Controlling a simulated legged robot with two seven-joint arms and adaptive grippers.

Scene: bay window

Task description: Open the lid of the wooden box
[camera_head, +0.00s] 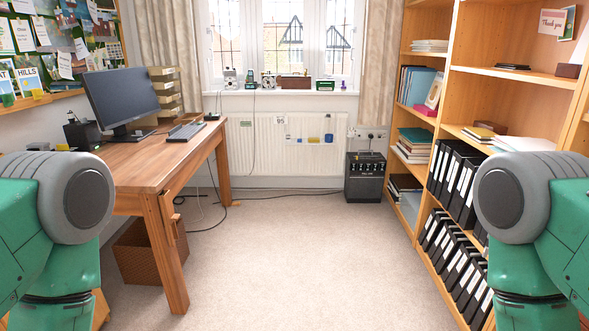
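A small brown box (294,82) sits on the window sill, at the middle of the far wall. It looks like wood and its top appears shut, but it is too small to be sure. Another small brown block or box (568,70) sits on an upper shelf at the far right; I cannot tell whether it has a lid. My green and grey arm links show at the left and right edges. Neither of my grippers is in the picture.
A wooden desk (150,165) with a monitor (120,97) stands left, a brown basket (150,255) beneath it. A tall bookcase (450,110) lines the right. A black heater-like unit (369,178) stands by the radiator (290,145). Cables lie near the desk; the carpet (290,260) between is clear.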

